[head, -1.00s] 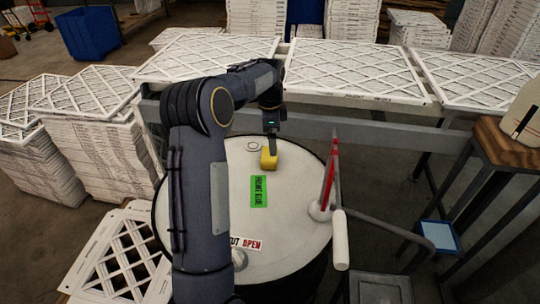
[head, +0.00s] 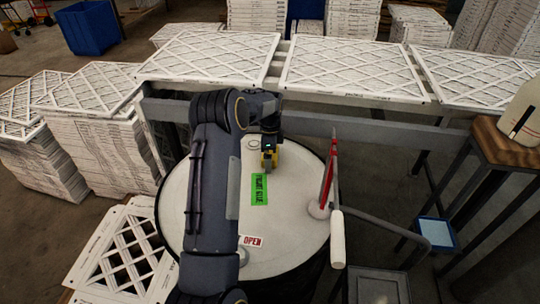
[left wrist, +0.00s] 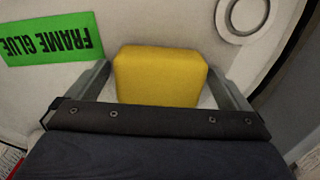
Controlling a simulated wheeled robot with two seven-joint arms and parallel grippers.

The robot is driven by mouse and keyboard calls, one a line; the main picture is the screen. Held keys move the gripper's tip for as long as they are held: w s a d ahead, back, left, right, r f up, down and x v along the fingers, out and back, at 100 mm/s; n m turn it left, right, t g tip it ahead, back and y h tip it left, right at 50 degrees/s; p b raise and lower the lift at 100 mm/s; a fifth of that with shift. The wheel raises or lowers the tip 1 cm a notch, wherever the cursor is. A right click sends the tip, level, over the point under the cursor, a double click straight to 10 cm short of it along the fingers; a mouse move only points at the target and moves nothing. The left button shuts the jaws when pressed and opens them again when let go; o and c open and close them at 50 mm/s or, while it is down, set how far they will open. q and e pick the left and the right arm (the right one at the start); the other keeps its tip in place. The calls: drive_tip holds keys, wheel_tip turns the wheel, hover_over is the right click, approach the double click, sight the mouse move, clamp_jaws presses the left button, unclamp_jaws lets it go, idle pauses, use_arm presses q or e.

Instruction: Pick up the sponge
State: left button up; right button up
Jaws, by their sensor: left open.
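The yellow sponge (left wrist: 160,77) sits on the white lid of a round drum (head: 284,226). In the head view the sponge (head: 269,160) is partly covered by my left gripper (head: 269,152), which points down over it. In the left wrist view my left gripper (left wrist: 158,90) is open, with one finger on each side of the sponge. A small gap shows beside each finger. My right gripper is in neither view.
A green "FRAME GLUE" label (head: 260,189) lies on the lid near the sponge. A red and white upright piece (head: 328,175) stands at the lid's right side. Framed filters (head: 352,70) rest on a rail behind the drum. A wooden stand (head: 505,142) is at the right.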

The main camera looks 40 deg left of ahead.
use_arm(q)
drive_tip(key=c, duration=1)
drive_tip(key=shift+r, duration=0.1)
drive_tip(key=shift+r, duration=0.55)
drive_tip(key=s+d+r+b, duration=0.2)
drive_tip(key=d+r+b, duration=0.2)
drive_tip(key=d+r, duration=0.7)
drive_tip(key=shift+s+d+r, duration=0.35)
drive_tip(key=shift+s+d, duration=0.05)
drive_tip(key=shift+d, duration=1)
